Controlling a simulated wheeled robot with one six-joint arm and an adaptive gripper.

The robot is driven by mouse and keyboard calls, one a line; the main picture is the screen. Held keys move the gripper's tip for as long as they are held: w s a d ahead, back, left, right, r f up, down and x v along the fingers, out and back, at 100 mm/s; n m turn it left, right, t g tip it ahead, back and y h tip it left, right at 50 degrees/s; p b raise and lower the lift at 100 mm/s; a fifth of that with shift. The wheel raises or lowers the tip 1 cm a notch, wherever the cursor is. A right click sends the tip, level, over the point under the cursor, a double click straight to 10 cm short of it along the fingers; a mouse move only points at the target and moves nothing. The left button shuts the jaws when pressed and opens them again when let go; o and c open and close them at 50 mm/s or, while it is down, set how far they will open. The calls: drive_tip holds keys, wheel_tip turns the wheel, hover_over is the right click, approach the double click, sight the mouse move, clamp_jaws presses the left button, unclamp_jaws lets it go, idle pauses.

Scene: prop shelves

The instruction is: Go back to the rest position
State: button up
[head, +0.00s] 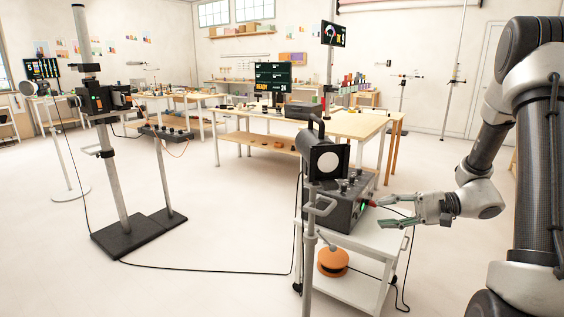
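My gripper (385,211) shows in the head view at the right of centre, at the end of my arm. Its two fingers point left and are spread apart, with nothing visible between them. The fingertips are close to the right side of a dark grey control box (340,208) with knobs on top. I cannot tell whether they touch it. A small red and green light shows on the box's side near the fingertips.
The box stands on a white cart (372,240) with an orange round object (332,262) on its lower shelf. A black lamp (325,160) stands by it. Cables cross the floor. A stand with a dark base (125,236) is at left. Wooden tables (345,124) stand behind.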

drive_tip(key=s+d+n+g+h, duration=0.1)
drive_tip(key=s+d+g+h, duration=0.15)
drive_tip(key=s+h, duration=0.4)
drive_tip(key=s+d+g+h, duration=0.2)
drive_tip(key=s+d+h, duration=0.2)
drive_tip(key=s, duration=0.5)
drive_tip(key=s+r+n+t+h, duration=0.2)
drive_tip(key=r+t, duration=0.1)
drive_tip(key=r, duration=0.3)
drive_tip(key=s+r+n+t+h, duration=0.2)
drive_tip(key=r+n+t+h, duration=0.1)
drive_tip(key=r, duration=0.3)
drive_tip(key=shift+s+d+r, duration=0.15)
drive_tip(key=shift+s+r, duration=0.1)
drive_tip(key=shift+s, duration=0.1)
